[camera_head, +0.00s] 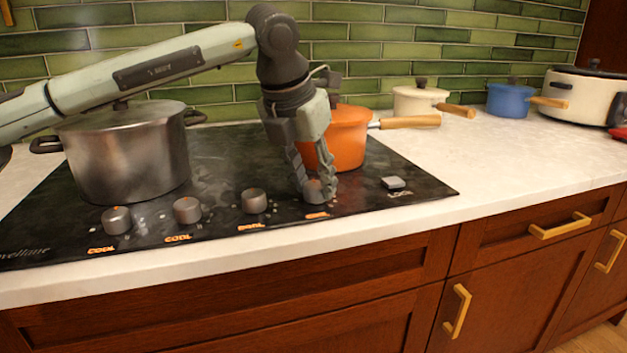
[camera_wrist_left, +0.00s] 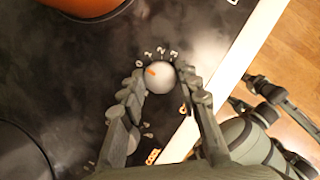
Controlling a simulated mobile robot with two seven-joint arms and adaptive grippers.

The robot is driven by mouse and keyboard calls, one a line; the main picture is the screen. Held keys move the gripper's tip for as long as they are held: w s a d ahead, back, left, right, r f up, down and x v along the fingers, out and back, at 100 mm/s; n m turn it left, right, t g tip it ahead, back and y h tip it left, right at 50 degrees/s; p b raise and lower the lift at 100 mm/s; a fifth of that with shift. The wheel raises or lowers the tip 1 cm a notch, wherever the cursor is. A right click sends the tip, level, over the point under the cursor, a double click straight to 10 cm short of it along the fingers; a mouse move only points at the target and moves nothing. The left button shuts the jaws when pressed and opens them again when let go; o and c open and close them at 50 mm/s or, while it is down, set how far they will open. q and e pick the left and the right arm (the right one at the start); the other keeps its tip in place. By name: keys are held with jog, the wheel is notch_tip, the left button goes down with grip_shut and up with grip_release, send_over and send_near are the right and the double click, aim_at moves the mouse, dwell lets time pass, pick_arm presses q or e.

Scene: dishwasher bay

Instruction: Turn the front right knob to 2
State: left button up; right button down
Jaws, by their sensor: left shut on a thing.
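The front right knob (camera_head: 315,189) is the rightmost in the row of round grey knobs along the cooktop's front edge. My left gripper (camera_head: 316,194) reaches down onto it, one finger on each side, shut on it. In the left wrist view, the knob's pale round top (camera_wrist_left: 164,80) sits between the fingertips (camera_wrist_left: 161,90). An orange mark on its top points toward the upper left, and small printed marks arc around that side, too small to read surely.
The black cooktop (camera_head: 225,150) carries a big steel pot (camera_head: 128,160) at left and an orange pot (camera_head: 347,140) just behind my gripper. A small grey button (camera_head: 394,183) lies right of the knob. Cream (camera_head: 417,101) and blue (camera_head: 509,100) pots stand farther right.

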pick_arm(q)
jog(key=shift+f+m+h, duration=0.1)
jog(key=shift+m+h, duration=0.2)
jog(key=shift+m, duration=0.3)
jog(key=shift+m+g+b, duration=0.4)
jog(key=shift+m+b, duration=0.05)
jog(key=shift+m, duration=0.45)
jog(key=shift+w+a+m+h, duration=0.1)
jog(key=shift+m+h, duration=0.3)
jog(key=shift+m+g, duration=0.3)
jog(key=shift+m, duration=0.6)
jog(key=shift+r+m+g+h+p, duration=0.25)
jog(key=shift+m+p, duration=0.2)
jog(key=shift+m, duration=0.45)
jog(key=shift+w+m+g+h+p, duration=0.1)
jog(key=shift+m+g+h+p, duration=0.3)
jog(key=shift+m, duration=0.6)
jog(key=shift+f+m+g+p, duration=0.1)
jog(key=shift+m+g+p, duration=0.3)
jog(key=shift+m, duration=0.5)
pick_arm(e)
jog(key=shift+s+d+f, duration=0.15)
jog(key=shift+s+f, duration=0.3)
jog(key=shift+f, duration=0.4)
jog(key=shift+s+d+f, duration=0.15)
jog(key=shift+s+f, duration=0.25)
jog(key=shift+f, duration=0.4)
